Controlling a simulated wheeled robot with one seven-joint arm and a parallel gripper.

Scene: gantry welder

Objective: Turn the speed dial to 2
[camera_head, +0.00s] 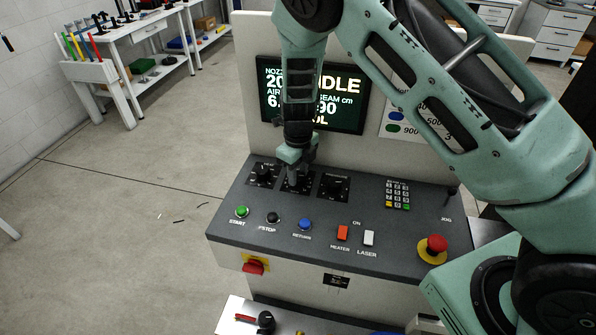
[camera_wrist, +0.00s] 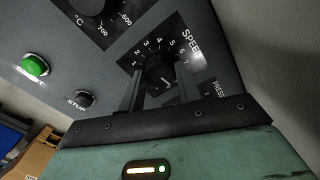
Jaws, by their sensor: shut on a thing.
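The speed dial (camera_wrist: 158,72) is a black knob on a black plate, with the numbers 1 to 7 in an arc and the word SPEED beside it in the wrist view. My gripper (camera_wrist: 158,92) has one finger on each side of the knob and is shut on it. A small pale mark shows on the knob, but I cannot tell which number it points to. In the head view my gripper (camera_head: 294,172) reaches straight down onto the middle of three dials and hides most of that knob.
A temperature dial (camera_wrist: 92,8) sits beside the speed dial, and another dial (camera_head: 335,186) is to its right in the head view. Closer are a green start button (camera_head: 242,211), a blue return button (camera_head: 305,224), switches and a red emergency stop (camera_head: 433,245). A screen (camera_head: 350,95) stands behind.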

